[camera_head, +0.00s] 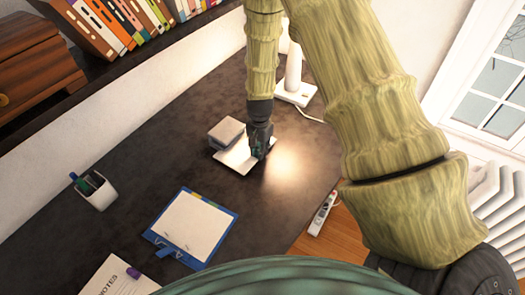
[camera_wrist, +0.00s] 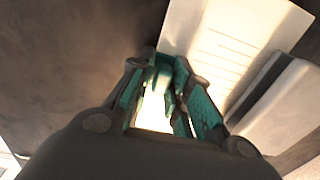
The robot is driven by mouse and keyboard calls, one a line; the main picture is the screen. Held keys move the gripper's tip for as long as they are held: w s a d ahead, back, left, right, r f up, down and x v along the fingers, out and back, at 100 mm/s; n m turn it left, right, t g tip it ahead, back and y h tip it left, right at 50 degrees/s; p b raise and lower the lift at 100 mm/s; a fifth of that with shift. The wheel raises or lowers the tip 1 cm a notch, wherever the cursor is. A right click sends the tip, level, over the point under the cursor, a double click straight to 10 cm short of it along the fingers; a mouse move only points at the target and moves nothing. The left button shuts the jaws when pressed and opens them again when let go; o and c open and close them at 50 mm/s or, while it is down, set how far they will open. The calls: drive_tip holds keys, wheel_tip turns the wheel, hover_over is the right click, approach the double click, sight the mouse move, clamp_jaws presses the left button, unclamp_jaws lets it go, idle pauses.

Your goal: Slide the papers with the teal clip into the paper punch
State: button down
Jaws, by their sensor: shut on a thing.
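The white papers (camera_head: 233,160) lie on the dark desk beside the grey paper punch (camera_head: 226,132). In the wrist view the lined sheet (camera_wrist: 232,45) runs along the pale punch (camera_wrist: 275,97); I cannot tell whether its edge is inside the slot. My gripper (camera_head: 262,148) points down at the right edge of the papers and is shut on them at the teal clip. In the wrist view a teal piece (camera_wrist: 165,78), seemingly the clip, shows between the fingers of my gripper (camera_wrist: 165,88). The fingers hide most of it.
A white lamp base (camera_head: 295,92) stands close behind my gripper. A blue clipboard (camera_head: 157,238), a pen cup (camera_head: 97,193) and a notes sheet (camera_head: 118,280) lie toward the front left. A white remote (camera_head: 322,213) is near the desk's right edge. Bare desk surrounds the punch's left side.

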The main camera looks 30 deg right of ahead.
drive_tip(key=shift+w+a, duration=0.35)
drive_tip(key=shift+w, duration=0.3)
drive_tip(key=shift+w+a, duration=0.3)
drive_tip(key=shift+w, duration=0.3)
drive_tip(key=shift+w+a, duration=0.35)
drive_tip(key=shift+w, duration=0.3)
drive_tip(key=shift+w, duration=0.1)
drive_tip(key=c, duration=1.3)
unclamp_jaws()
drive_tip(key=shift+o, duration=0.2)
wheel_tip(320, 180, up, 12)
